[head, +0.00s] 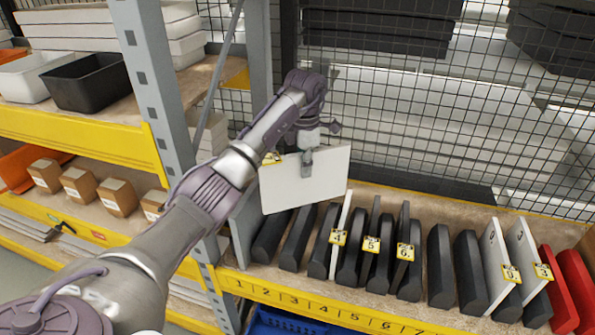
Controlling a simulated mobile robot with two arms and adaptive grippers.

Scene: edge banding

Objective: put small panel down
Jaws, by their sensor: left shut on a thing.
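My left gripper (307,160) is shut on the upper edge of a small white panel (318,185) and holds it up, slightly tilted. A yellow tag shows at the panel's upper left corner, partly behind my arm. The panel hangs above the left part of a row of dark slot blocks (298,238) on the shelf. Its lower edge looks close to the block tops; I cannot tell whether they touch. My right gripper is not in view.
Tagged panels stand between the blocks, such as a white one (344,222) and another white one (497,252). Red blocks (573,280) stand at the right end. A grey upright (150,90) rises left of the row, and wire mesh (420,120) stands behind it.

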